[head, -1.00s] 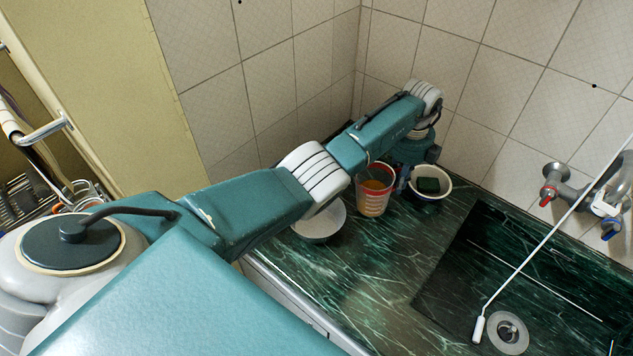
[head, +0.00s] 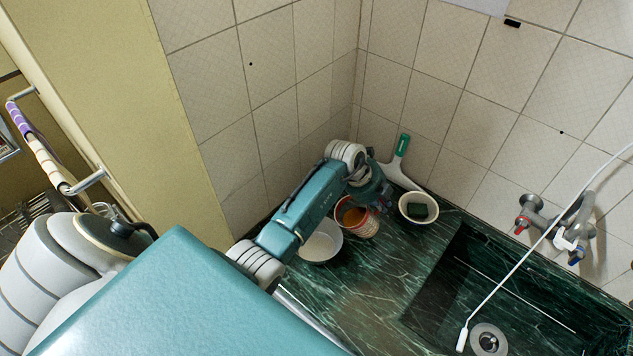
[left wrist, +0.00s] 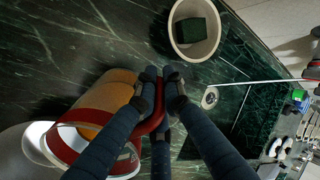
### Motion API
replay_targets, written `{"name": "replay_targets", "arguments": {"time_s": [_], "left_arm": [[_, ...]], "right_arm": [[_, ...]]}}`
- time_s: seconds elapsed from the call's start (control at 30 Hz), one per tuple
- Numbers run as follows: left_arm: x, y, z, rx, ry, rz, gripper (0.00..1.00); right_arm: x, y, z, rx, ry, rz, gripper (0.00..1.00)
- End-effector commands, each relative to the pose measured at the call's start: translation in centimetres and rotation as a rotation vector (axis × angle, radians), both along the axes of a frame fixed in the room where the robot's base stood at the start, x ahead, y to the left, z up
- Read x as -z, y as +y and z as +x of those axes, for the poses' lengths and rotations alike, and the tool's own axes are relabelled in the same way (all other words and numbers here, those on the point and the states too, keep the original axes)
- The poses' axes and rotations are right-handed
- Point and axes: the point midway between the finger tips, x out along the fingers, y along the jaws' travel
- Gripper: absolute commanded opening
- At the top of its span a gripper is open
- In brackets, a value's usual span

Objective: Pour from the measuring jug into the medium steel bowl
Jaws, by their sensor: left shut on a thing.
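The measuring jug (head: 357,218), pale with red markings and orange contents, is on or just above the dark green marble counter; which one I cannot tell. My left gripper (head: 374,192) is at its back right side. In the left wrist view, the left gripper (left wrist: 162,85) is shut on the red handle of the jug (left wrist: 112,95), whose red-rimmed mouth faces the camera. The medium steel bowl (head: 322,243) stands left of the jug, its inside pale. It partly shows in the left wrist view (left wrist: 15,155). My right gripper is out of view.
A white bowl (head: 432,216) with a green sponge (head: 418,211) stands right of the jug. A green-handled white tool (head: 400,160) leans against the tiled wall behind. The sink (head: 460,290) with its tap (head: 540,215) is at right. Counter in front of the jug is clear.

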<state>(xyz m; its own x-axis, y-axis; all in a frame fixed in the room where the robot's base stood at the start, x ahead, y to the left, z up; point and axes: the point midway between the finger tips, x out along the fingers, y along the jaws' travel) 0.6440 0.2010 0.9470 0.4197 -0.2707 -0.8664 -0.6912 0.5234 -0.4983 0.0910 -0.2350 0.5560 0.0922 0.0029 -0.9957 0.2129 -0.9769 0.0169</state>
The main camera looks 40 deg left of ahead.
Motion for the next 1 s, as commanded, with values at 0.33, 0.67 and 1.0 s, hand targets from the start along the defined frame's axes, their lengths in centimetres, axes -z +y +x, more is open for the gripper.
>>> {"name": "replay_targets", "arguments": {"time_s": [0.33,0.67,1.0], "left_arm": [[-2.3,0.8,-1.3,-0.001,-0.128,-0.085,0.00],[-2.4,1.1,-1.8,-0.002,-0.197,-0.129,0.00],[-3.1,1.5,-2.3,-0.004,-0.268,-0.175,0.00]], "right_arm": [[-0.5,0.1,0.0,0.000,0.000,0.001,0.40],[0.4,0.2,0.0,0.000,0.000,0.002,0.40],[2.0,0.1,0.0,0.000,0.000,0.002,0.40]]}}
